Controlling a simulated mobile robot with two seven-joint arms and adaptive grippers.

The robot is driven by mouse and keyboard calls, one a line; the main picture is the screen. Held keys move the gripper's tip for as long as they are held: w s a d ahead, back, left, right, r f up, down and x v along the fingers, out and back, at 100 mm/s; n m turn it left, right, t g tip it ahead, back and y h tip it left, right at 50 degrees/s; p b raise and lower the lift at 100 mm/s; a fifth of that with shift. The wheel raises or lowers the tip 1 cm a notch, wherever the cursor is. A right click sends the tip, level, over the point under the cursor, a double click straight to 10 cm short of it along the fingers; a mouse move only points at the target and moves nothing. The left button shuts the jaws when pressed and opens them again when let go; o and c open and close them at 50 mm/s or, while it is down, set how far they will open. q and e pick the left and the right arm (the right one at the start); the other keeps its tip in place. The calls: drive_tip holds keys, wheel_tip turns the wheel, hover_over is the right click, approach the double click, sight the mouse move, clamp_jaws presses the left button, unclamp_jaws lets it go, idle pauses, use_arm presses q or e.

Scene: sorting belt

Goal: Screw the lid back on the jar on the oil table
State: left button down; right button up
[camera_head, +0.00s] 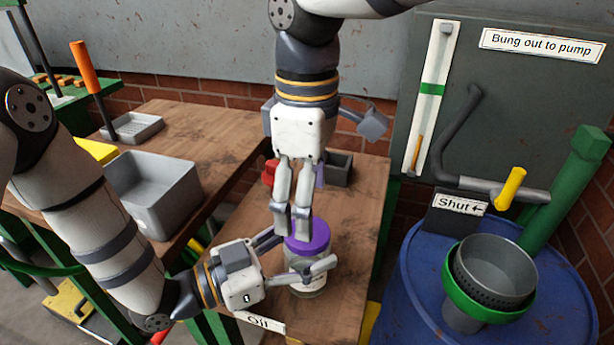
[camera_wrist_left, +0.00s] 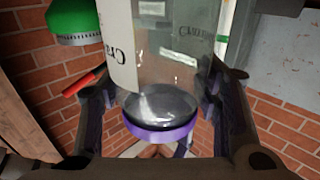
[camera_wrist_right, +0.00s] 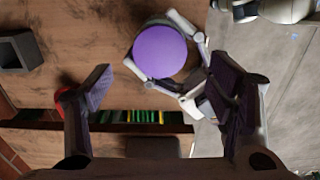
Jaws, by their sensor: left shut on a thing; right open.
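The clear glass jar (camera_head: 308,284) stands upright on the oil table (camera_head: 352,225) with the purple lid (camera_head: 313,236) on its top. I cannot tell how tightly the lid sits. My left gripper (camera_head: 291,262) is shut around the jar's side, below the lid. The left wrist view shows the jar (camera_wrist_left: 165,60) between its fingers, with the lid (camera_wrist_left: 162,133) at the picture's bottom. My right gripper (camera_head: 291,222) is open and points down from above. In the right wrist view the lid (camera_wrist_right: 160,52) lies beyond and between its spread, empty fingertips.
An "Oil" sign (camera_head: 259,322) is at the table's front edge. A dark box (camera_head: 338,168) and a red object (camera_head: 270,172) sit behind the grippers. A grey bin (camera_head: 152,195) is on the left table. A blue drum (camera_head: 420,270) with a funnel stands right.

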wheel_tip(320, 180, down, 5)
drive_tip(key=shift+f, duration=0.15)
drive_tip(key=c, duration=1.3)
drive_tip(key=o, duration=1.3)
drive_tip(key=shift+o, duration=0.2)
